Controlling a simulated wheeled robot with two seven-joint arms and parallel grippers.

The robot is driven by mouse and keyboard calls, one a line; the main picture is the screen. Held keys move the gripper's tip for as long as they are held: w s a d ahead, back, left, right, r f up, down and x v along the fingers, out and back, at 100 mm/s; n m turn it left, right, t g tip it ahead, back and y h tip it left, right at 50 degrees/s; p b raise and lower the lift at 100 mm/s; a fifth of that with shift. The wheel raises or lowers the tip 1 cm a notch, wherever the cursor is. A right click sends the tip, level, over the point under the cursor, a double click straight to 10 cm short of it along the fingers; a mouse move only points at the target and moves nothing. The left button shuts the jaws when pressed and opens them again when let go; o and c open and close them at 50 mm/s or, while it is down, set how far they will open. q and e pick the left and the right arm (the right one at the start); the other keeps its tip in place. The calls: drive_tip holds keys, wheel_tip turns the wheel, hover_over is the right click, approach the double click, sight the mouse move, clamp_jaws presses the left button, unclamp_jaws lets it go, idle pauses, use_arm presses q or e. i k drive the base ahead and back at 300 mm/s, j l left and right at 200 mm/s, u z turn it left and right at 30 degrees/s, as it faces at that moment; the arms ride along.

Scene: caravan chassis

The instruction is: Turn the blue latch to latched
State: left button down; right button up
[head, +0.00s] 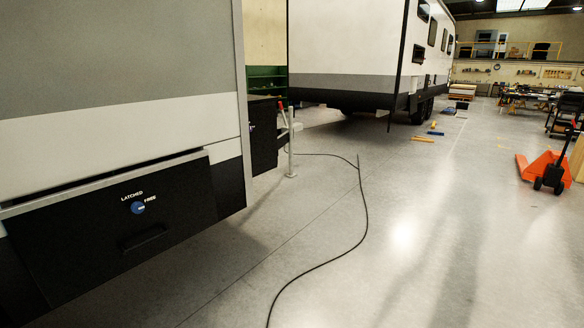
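The blue latch (138,207) is a small round knob on a black drawer panel (75,245), low on the caravan side at the left. The word LATCHED is printed above it and FREE to its right. A light mark on the knob seems to point right, towards FREE, but it is small. A dark recessed handle (142,236) sits below the latch. The panel's top edge stands a little off the caravan body, with a dark gap above it. Neither of my grippers is in view.
The near caravan (120,80) fills the left. A black cable (366,215) runs across the open grey floor. A metal jack post (290,150) stands at the caravan's end. A second caravan (350,50) is behind, and an orange pallet jack (545,168) is far right.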

sight(137, 207)
drive_tip(key=u, duration=1.25)
drive_tip(key=i+l+z, duration=0.3)
drive_tip(key=i+l, duration=0.1)
drive_tip(key=l, duration=0.05)
